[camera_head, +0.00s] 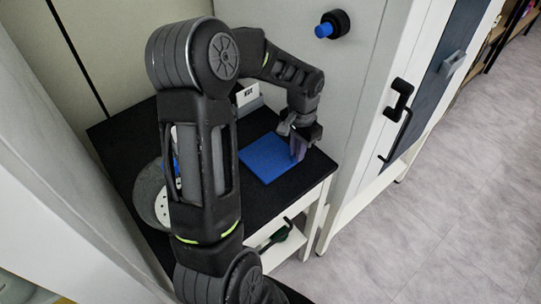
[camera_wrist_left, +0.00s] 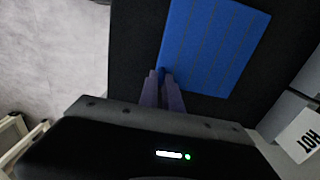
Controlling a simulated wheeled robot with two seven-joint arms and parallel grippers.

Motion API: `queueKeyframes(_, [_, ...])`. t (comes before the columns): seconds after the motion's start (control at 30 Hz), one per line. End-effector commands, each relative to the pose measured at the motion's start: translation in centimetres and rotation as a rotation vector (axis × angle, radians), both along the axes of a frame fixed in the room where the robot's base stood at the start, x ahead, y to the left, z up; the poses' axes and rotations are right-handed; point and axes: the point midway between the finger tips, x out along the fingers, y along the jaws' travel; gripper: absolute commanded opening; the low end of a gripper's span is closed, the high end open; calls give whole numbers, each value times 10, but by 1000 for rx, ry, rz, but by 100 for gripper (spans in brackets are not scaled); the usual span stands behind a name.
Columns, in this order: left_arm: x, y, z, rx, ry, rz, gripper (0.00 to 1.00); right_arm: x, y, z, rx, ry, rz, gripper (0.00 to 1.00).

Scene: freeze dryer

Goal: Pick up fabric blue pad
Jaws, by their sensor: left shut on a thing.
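The blue fabric pad (camera_head: 266,158) lies flat on a black table top (camera_head: 232,199) in the head view. My left gripper (camera_head: 299,150) is at the pad's right edge. In the left wrist view the two purple-grey fingers (camera_wrist_left: 162,75) are close together at the near left corner of the blue pad (camera_wrist_left: 212,45), shut on its edge. The pinched bit of pad is mostly hidden between the fingertips. My right gripper is not in view.
A small white sign (camera_head: 247,94) stands behind the pad, and reads HOT in the left wrist view (camera_wrist_left: 305,134). A blue knob (camera_head: 324,30) sits on the grey wall. A white cabinet with black handles (camera_head: 400,97) stands to the right. Grey floor (camera_head: 440,220) is open beyond the table.

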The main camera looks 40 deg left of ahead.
Motion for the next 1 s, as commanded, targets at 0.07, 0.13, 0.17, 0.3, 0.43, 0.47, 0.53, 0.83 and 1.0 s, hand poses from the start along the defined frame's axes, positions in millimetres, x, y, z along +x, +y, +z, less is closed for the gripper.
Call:
queueKeyframes(0.07, [0, 0, 0, 0, 0, 0, 0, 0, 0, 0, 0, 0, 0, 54])
queueKeyframes(0.13, [0, 0, 0, 0, 0, 0, 0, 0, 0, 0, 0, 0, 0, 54])
queueKeyframes(0.17, [0, 0, 0, 0, 0, 0, 0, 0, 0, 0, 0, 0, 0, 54])
queueKeyframes(0.3, [0, 0, 3, 1, 0, 0, 0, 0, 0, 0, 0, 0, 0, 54])
queueKeyframes(0.43, [1, 0, 12, 2, -2, -1, 0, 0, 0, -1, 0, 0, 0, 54])
queueKeyframes(0.47, [1, 0, 14, 2, -2, -1, 0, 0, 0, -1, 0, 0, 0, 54])
queueKeyframes(0.53, [1, 0, 23, 3, -4, -1, 0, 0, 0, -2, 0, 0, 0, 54])
queueKeyframes(0.83, [2, 0, 83, 2, -6, 0, 0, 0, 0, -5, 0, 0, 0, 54])
queueKeyframes(1.0, [1, 0, 124, 2, -5, 0, 0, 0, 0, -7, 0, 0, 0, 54])
